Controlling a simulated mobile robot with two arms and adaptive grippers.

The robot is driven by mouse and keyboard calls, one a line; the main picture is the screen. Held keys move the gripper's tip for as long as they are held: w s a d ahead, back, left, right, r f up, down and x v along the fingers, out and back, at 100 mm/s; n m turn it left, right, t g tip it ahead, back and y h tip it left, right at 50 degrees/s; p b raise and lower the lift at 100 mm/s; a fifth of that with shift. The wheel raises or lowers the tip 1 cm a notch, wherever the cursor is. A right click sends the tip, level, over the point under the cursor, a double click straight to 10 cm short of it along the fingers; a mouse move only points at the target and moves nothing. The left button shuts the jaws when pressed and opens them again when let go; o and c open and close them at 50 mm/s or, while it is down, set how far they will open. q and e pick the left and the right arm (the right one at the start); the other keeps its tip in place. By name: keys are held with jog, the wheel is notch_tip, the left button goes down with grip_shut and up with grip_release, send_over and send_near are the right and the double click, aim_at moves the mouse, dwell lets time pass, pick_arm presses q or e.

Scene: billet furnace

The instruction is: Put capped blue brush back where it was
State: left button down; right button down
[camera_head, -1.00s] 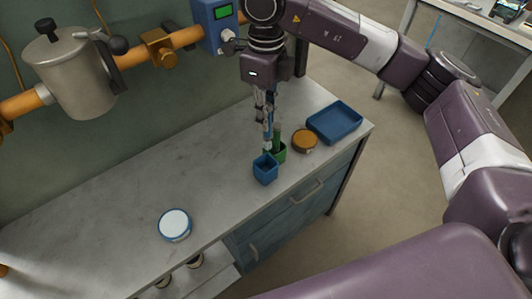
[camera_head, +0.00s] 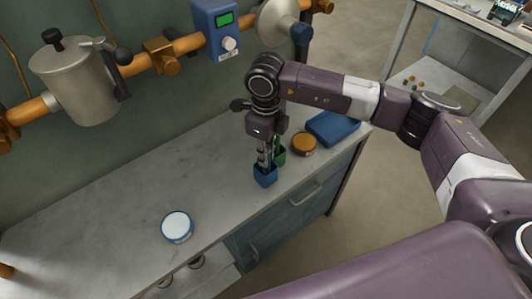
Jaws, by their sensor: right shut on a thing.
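My right gripper (camera_head: 265,158) points straight down, just above a small square blue cup (camera_head: 265,178) on the grey bench. It is shut on the blue brush, whose lower end is down at the cup's mouth. Most of the brush is hidden by the gripper and the cup, so I cannot tell how deep it stands or see its cap. A green cup (camera_head: 281,158) with a green item standing in it is close behind the blue cup, partly hidden by the gripper. My left gripper is out of view.
A round jar with an orange-brown top (camera_head: 303,143) and a blue tray (camera_head: 338,127) are to the right of the cups. A blue-rimmed white round container (camera_head: 177,226) is at the front left. The bench (camera_head: 130,190) is clear between. Pipes and a metal canister (camera_head: 80,80) line the wall.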

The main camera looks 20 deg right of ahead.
aim_at(268, 147)
jog(key=c, duration=1.9)
grip_release()
jog(key=shift+f, duration=0.1)
jog(key=r, duration=0.2)
jog(key=r+b, duration=0.1)
jog(key=r, duration=0.1)
jog(key=r+b, duration=0.1)
jog(key=r, duration=0.1)
jog(key=shift+d+r, duration=0.3)
jog(key=shift+s+r, duration=0.1)
jog(key=shift+r, duration=0.45)
